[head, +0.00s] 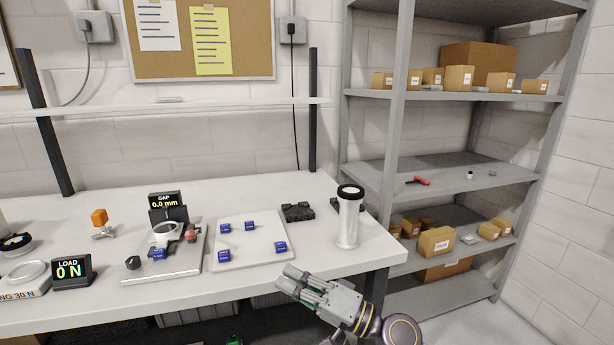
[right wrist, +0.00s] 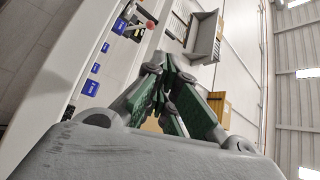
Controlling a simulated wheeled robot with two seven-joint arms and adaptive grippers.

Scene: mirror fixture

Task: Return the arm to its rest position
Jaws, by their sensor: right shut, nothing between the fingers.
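My right gripper (head: 291,282) is shut and empty at the front edge of the workbench, to the right of centre in the head view. Its arm comes in from the lower right. In the right wrist view its fingers (right wrist: 172,95) meet with nothing between them. The gripper is apart from the white tray (head: 262,256), which lies behind it on the bench. My left gripper is not in view.
The tray bears several blue blocks (head: 224,256). A fixture with a GAP display (head: 165,199) stands left of it, and a LOAD display (head: 72,270) farther left. A silver cylinder (head: 348,222) stands upright near the right bench edge. A grey shelf rack (head: 398,120) is at the right.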

